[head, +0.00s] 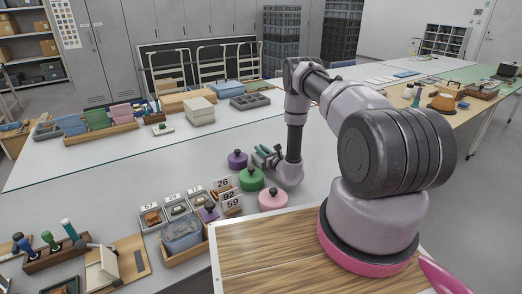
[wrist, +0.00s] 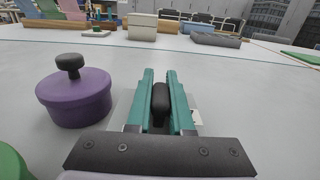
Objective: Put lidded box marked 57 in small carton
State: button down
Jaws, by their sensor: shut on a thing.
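My gripper (head: 264,152) is low over the white table, its teal fingers pointing away from me. Green (head: 251,180) and pink (head: 272,200) lidded boxes stand nearer. I read 57 only on a card (head: 148,207) at a small tray, on no lidded box. A small open tan carton (head: 187,256) holds a bluish tub.
Cards reading 26, 92 and 59 (head: 231,202) stand by the carton. A wood-grain board (head: 270,245) lies in front of my arm. A tool rack (head: 55,255) is at the near left. Bins and trays (head: 100,120) line the far side; the table's middle is clear.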

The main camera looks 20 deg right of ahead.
jog(key=c, duration=0.8)
grip_release()
jog(key=shift+f, duration=0.1)
